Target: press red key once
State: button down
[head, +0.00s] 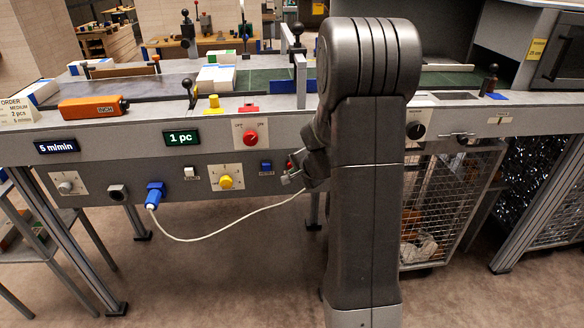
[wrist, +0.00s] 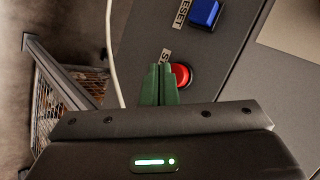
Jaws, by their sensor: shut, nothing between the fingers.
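The red key (wrist: 182,75) is a round red button in a dark ring on the grey panel, shown in the wrist view with a partly hidden label starting "ST". My gripper (wrist: 160,68) is shut and empty. Its green fingers overlap the left edge of the red key in that view; I cannot tell whether they touch it. In the head view my gripper is largely hidden by my arm, at the front panel right of the blue key (head: 266,167).
The blue key, labelled RESET, also shows in the wrist view (wrist: 204,14). A red knob (head: 250,138) on an OFF/ON plate, a yellow knob (head: 226,182), a white key (head: 189,172) and a blue plug (head: 155,194) with a pale cable share the front. A wire cage (head: 455,205) stands below right.

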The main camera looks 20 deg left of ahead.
jog(key=shift+w+a, duration=0.15)
jog(key=shift+w, duration=0.15)
jog(key=shift+w+a, duration=0.25)
jog(key=shift+w, duration=0.1)
dwell(0.7)
jog(key=shift+d, duration=0.1)
jog(key=shift+s+d+b, duration=0.4)
jog(key=shift+s+b, duration=0.05)
jog(key=shift+s, duration=0.25)
jog(key=shift+s, duration=0.1)
jog(key=s+d, duration=0.1)
jog(key=s+b, duration=0.1)
jog(key=s+d+b, duration=0.1)
jog(key=s, duration=0.1)
jog(key=shift+d, duration=0.3)
jog(key=shift+a, duration=0.1)
dwell(0.6)
